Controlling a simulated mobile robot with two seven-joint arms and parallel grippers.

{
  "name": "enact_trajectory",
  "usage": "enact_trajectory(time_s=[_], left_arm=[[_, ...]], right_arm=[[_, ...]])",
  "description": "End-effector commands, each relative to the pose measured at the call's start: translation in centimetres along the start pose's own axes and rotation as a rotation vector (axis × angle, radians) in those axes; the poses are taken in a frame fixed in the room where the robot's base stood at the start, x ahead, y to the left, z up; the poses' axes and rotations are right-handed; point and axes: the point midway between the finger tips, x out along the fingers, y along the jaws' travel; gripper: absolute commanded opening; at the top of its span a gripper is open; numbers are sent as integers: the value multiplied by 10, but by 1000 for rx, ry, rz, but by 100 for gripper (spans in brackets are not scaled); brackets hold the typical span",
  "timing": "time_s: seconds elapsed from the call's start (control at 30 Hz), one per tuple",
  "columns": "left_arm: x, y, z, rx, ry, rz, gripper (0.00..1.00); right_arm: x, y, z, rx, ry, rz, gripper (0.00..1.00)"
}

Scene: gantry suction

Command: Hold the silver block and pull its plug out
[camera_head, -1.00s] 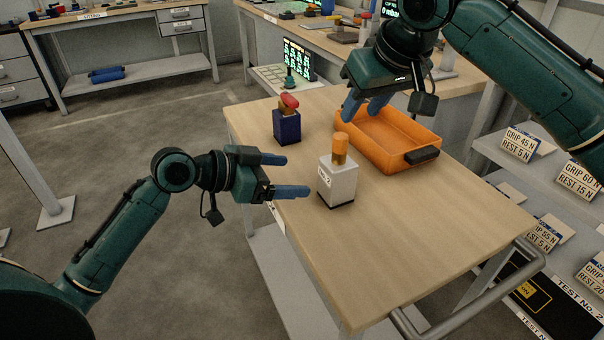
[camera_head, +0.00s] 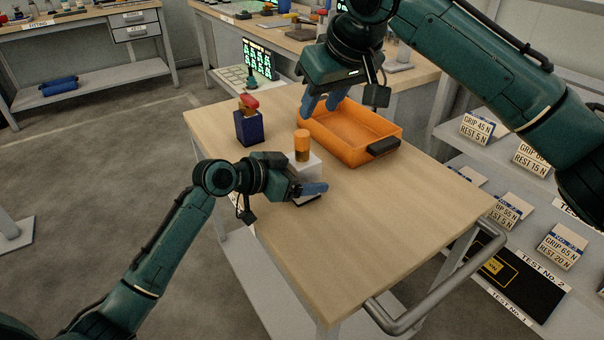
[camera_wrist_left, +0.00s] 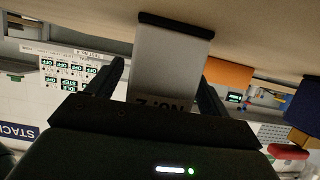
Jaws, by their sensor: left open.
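The silver block (camera_head: 308,171) stands upright on the wooden table, with an orange plug (camera_head: 302,146) upright in its top. My left gripper (camera_head: 310,192) is low at the block, with its fingers on either side of it. In the left wrist view the block (camera_wrist_left: 170,65) sits between the two open fingers, with gaps visible at its sides; the plug is out of sight there.
The orange tray (camera_head: 372,160) with a dark handle lies behind the block. A dark blue block (camera_head: 249,128) with a red-topped plug stands at the left table edge. The front right of the table (camera_head: 390,225) is clear. A grey rail (camera_head: 420,312) runs along the near side.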

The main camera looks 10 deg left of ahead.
Motion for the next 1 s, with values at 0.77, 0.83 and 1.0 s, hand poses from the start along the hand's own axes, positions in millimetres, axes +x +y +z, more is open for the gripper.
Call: enact_trajectory(time_s=[0.77,0.83,1.0], left_arm=[[0,0,0,-1,0,0,30],[0,0,0,-1,-1,0,24],[0,0,0,-1,-1,0,57]], right_arm=[[0,0,0,0,0,0,36],[0,0,0,0,0,0,36],[0,0,0,0,0,0,36]])
